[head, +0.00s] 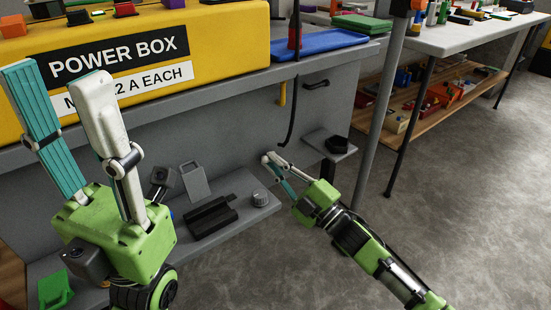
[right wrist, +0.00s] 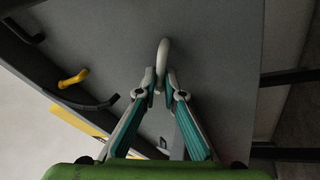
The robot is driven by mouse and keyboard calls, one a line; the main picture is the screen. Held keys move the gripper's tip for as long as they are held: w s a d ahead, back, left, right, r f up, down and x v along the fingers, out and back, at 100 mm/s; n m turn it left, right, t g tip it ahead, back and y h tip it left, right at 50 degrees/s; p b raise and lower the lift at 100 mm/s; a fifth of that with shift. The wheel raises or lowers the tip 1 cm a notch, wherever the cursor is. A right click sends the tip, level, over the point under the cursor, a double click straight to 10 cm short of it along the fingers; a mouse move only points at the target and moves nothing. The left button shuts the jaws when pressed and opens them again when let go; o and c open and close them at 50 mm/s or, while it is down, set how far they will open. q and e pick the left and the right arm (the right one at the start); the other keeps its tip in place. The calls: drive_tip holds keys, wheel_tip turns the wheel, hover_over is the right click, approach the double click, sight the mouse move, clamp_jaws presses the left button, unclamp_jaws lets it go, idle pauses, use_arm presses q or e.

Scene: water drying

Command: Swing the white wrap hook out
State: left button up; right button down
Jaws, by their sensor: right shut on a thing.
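The white wrap hook (right wrist: 162,52) shows in the right wrist view as a pale curved hook on the grey panel. My right gripper (right wrist: 160,86) is shut on the hook's lower part, with the curved top standing out beyond the fingertips. In the head view my right gripper (head: 268,160) reaches from the lower right to the grey front panel. The hook cannot be told apart from the fingertips there. My left gripper (head: 58,74) is open and empty at the left, in front of the yellow power box (head: 215,40).
A yellow hook (head: 282,93) and a black handle (head: 316,84) sit on the panel. A black cable (head: 293,105) hangs close above my right gripper. A lower shelf (head: 245,195) holds dark parts and a knob. A grey post (head: 378,110) stands to the right; the floor there is clear.

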drive_tip(key=shift+s+f+n+g, duration=0.1)
drive_tip(key=shift+f+n+g, duration=0.2)
drive_tip(key=shift+n, duration=0.3)
drive_tip(key=c, duration=2.4)
unclamp_jaws()
drive_tip(key=shift+r, duration=0.1)
drive_tip(key=v, duration=1.2)
